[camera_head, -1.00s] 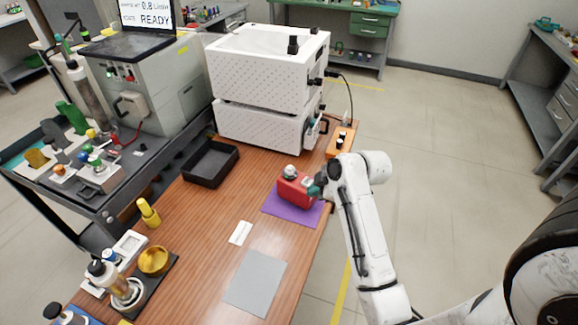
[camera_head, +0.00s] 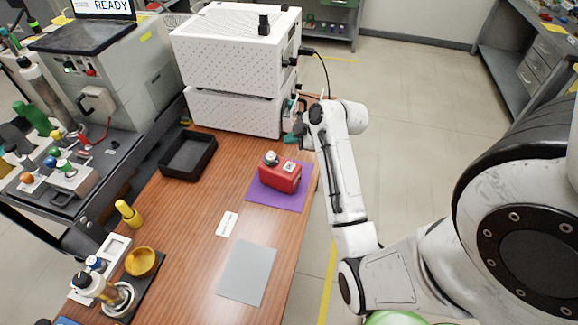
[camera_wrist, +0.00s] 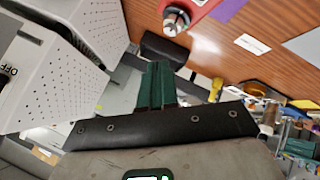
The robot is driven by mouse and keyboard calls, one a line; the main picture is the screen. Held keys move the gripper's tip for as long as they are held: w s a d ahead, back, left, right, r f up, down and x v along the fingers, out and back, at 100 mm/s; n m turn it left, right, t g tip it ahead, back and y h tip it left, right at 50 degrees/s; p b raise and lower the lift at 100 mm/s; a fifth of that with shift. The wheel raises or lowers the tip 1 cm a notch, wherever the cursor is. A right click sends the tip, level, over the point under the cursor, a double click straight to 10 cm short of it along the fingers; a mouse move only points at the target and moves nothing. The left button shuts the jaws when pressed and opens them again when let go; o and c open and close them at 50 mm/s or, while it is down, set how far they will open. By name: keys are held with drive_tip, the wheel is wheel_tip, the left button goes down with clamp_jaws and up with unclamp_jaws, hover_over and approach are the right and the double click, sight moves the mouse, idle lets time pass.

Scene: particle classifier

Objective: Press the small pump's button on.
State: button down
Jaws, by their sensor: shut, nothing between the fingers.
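The small red pump (camera_head: 281,178) sits on a purple mat (camera_head: 262,196) near the right edge of the wooden table. It has a round silver and dark fitting (camera_head: 271,157) and a small pale patch (camera_head: 289,167) on top; I cannot tell whether that patch is the button. The wrist view cuts the pump (camera_wrist: 205,6) at its top edge. My gripper (camera_head: 291,138) is beyond the pump, beside the white boxes, apart from the pump. Its green fingers (camera_wrist: 157,82) are together and hold nothing.
Stacked white perforated boxes (camera_head: 236,60) stand close to my gripper; an OFF marking shows in the wrist view. A black tray (camera_head: 189,157) lies left of the pump. A grey sheet (camera_head: 247,273) and a white card (camera_head: 227,223) lie nearer. Bare wood separates them.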

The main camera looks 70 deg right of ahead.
drive_tip(key=b, duration=0.6)
hover_over(287, 165)
drive_tip(key=s, duration=0.2)
drive_tip(key=f, duration=0.6)
drive_tip(key=shift+w+a+f, duration=0.1)
drive_tip(key=shift+a+f, duration=0.1)
drive_tip(key=shift+a, duration=0.1)
drive_tip(key=shift+f+b, duration=0.35)
drive_tip(key=shift+f, duration=0.7)
drive_tip(key=shift+f, duration=0.4)
drive_tip(key=shift+f+b, duration=0.75)
drive_tip(key=shift+f, duration=0.1)
idle(0.9)
drive_tip(key=shift+r, duration=0.1)
drive_tip(key=shift+r+p, duration=1.15)
drive_tip(key=shift+r, duration=0.05)
